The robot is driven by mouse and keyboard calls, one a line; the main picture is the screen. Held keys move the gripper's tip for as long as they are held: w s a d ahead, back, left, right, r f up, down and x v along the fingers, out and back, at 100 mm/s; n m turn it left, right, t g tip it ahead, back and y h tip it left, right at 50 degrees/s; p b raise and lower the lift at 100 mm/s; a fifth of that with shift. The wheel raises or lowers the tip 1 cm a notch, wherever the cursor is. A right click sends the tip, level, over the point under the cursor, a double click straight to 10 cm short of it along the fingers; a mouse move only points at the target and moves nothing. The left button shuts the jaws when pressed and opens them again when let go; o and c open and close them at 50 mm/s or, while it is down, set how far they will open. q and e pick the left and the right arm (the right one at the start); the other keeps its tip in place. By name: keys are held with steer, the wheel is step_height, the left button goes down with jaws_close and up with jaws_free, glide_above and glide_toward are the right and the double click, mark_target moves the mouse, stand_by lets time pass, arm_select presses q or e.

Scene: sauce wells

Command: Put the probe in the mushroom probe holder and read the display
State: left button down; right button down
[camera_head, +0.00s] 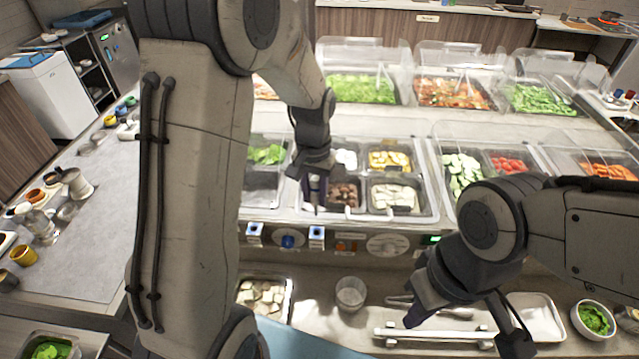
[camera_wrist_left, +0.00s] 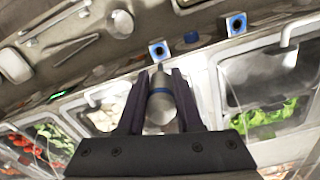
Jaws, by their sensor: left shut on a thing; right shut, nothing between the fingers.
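My left gripper (camera_head: 314,188) is shut on a silver probe with a blue band (camera_wrist_left: 161,108). The probe points down, in front of a well of brown pieces (camera_head: 345,194). Its tip is close to a blue-faced holder (camera_head: 316,236), which also shows in the left wrist view (camera_wrist_left: 158,50); I cannot tell whether they touch. A second blue-faced holder (camera_head: 254,231) stands further left. I cannot tell by label which holder is for mushrooms. A small green-lit display (camera_head: 431,239) is on the front panel; its reading is too small. My right gripper (camera_head: 414,317) is shut and empty over the lower shelf.
A round blue knob (camera_head: 288,242) and a white dial (camera_head: 388,244) sit on the front panel. The shelf holds a tray of pale cubes (camera_head: 262,297), a clear cup (camera_head: 351,293), tongs (camera_head: 430,308) and a white tray (camera_head: 535,318). Clear lids stand behind the wells.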

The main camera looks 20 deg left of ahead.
mark_target(315, 205)
arm_select(q)
steer(key=shift+w+d+f+b, duration=0.1)
steer(key=shift+d+f+b, duration=0.05)
steer(key=shift+f+b, duration=0.95)
step_height(315, 205, down, 3)
steer(key=b, duration=0.2)
steer(key=shift+f+b, duration=0.2)
steer(key=shift+b, duration=0.1)
steer(key=shift+s, duration=0.25)
steer(key=shift+f, duration=0.35)
steer(key=shift+f+b, duration=1.8)
steer(key=shift+f, duration=0.65)
stand_by(3.0)
